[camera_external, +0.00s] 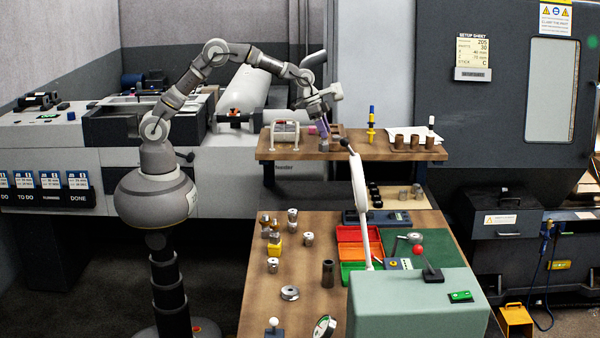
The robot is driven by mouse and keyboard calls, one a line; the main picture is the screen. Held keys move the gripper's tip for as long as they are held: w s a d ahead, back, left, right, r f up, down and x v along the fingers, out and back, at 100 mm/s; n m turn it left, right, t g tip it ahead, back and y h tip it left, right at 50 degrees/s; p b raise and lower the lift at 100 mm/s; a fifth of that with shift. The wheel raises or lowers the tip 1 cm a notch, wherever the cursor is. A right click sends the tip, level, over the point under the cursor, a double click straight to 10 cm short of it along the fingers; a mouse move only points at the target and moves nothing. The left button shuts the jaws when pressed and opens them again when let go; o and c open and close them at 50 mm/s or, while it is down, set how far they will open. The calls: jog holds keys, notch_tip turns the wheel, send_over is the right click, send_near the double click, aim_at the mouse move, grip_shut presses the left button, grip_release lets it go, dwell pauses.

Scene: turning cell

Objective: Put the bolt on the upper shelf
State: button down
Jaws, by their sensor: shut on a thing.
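The upper shelf (352,155) is a raised wooden board behind the workbench. My gripper (323,133) points down over the shelf's left half, low above the board. It is shut on a small grey metal piece, which seems to be the bolt (324,146). The piece is close to the shelf surface; I cannot tell whether it touches. The fingers and the small size hide its exact shape.
A white rack (285,134) stands on the shelf left of my gripper. A blue and yellow tool (371,122) and several brown cylinders (415,142) stand to the right. A white lamp arm (358,200) rises in front. Metal parts and a red tray (359,235) are on the bench (265,305) below.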

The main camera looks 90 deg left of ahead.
jog(key=s+a+r+n+y+p, duration=0.15)
jog(key=a+r, duration=0.25)
jog(key=a, duration=0.4)
jog(key=s+a+r+n+h+p, duration=0.1)
jog(key=s+a+r+p, duration=0.2)
jog(key=a, duration=0.5)
jog(key=shift+y, duration=0.25)
jog(key=f, duration=0.8)
jog(key=shift+w+d+f+p, duration=0.2)
jog(key=shift+w+f+p, duration=0.1)
jog(key=shift+f, duration=0.05)
jog(key=shift+w+f, duration=0.15)
jog(key=shift+f, duration=0.2)
jog(key=shift+f, duration=0.15)
jog(key=c, duration=0.6)
grip_release()
